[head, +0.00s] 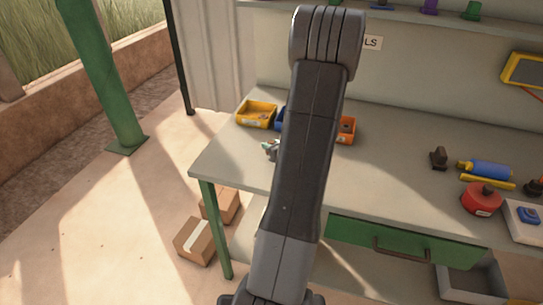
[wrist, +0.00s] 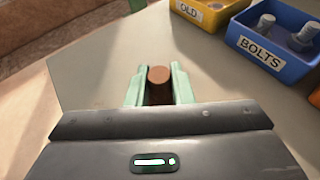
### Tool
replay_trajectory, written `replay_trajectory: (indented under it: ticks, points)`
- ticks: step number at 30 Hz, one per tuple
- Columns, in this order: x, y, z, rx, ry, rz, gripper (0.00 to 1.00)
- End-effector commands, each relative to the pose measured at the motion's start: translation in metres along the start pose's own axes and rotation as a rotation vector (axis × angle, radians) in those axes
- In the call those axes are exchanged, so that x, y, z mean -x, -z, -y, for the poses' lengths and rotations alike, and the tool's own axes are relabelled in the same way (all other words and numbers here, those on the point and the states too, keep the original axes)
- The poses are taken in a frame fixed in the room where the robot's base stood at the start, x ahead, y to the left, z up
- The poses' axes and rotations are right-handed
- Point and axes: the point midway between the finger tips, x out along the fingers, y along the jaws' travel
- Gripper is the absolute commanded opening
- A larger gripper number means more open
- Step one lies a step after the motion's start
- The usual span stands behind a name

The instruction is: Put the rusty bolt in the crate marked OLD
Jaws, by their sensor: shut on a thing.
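My gripper (wrist: 159,86) is shut on the rusty bolt (wrist: 159,75), whose brown round head shows between the two pale green fingers in the wrist view. In the head view my gripper (head: 271,150) is partly hidden behind my arm, and the bolt cannot be made out there. The yellow crate marked OLD (wrist: 189,13) is at the top right of the wrist view, apart from the gripper. In the head view the yellow crate (head: 256,122) stands near the table's left back edge, behind and left of my gripper.
A blue crate marked BOLTS (wrist: 262,53) with grey bolts stands beside the OLD crate. An orange crate (head: 346,139) is farther right, partly behind my arm. A blue-and-yellow tool (head: 486,169) and a red round object (head: 481,203) lie at right on the workbench (head: 390,185).

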Motion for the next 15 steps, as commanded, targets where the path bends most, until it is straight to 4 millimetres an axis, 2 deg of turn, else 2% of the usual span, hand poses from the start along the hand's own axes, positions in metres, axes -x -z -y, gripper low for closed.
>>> replay_trajectory:
  ticks: [9, 15]
  points:
    - [-0.014, 0.034, 0.0, -0.004, 0.0, -0.001, 0.0]
    - [-0.015, 0.038, 0.0, 0.0, 0.001, 0.001, 0.0]
